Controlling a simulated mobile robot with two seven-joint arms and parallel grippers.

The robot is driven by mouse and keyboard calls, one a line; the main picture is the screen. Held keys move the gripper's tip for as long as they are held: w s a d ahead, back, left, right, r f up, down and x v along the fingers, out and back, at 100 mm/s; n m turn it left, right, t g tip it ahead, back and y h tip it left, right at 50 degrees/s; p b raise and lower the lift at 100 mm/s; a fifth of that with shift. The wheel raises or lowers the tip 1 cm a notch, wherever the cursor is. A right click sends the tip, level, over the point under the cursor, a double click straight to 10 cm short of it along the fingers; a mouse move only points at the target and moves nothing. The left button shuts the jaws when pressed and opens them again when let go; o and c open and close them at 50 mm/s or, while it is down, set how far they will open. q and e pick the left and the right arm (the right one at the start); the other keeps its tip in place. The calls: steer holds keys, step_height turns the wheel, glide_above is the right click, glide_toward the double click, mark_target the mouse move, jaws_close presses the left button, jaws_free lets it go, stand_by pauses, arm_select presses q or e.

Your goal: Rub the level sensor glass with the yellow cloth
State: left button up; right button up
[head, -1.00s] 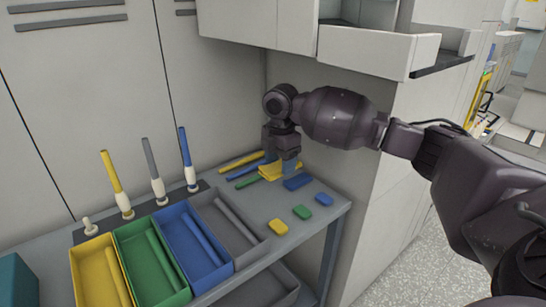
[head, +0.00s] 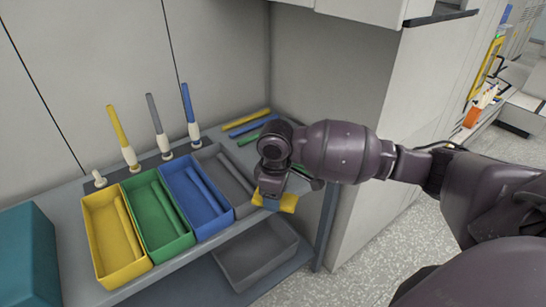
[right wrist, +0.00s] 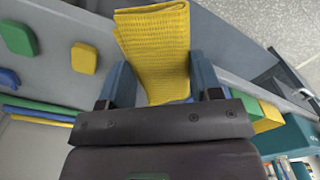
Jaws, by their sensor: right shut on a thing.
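My right gripper (head: 271,192) is shut on the yellow cloth (head: 288,202). In the head view it is by the table's front right edge, just right of the grey bin, and its wrist hides much of the cloth. In the right wrist view the ribbed cloth (right wrist: 152,40) hangs out beyond the two blue-grey fingers (right wrist: 162,78), which pinch it. I cannot make out a level sensor glass in either view. My left gripper is not in view.
Yellow (head: 113,243), green (head: 155,212), blue (head: 195,196) and grey (head: 222,172) bins stand in a row on the table. Upright coloured rods (head: 120,130) stand behind them. A grey tray (head: 257,254) sits below; a teal box (head: 27,255) is at left.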

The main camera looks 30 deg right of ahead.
steer(key=s+a+f+m, duration=0.7)
steer(key=f+m, duration=0.1)
steer(key=f, duration=0.1)
steer(key=shift+s+a+f, duration=0.2)
steer(key=shift+a, duration=0.15)
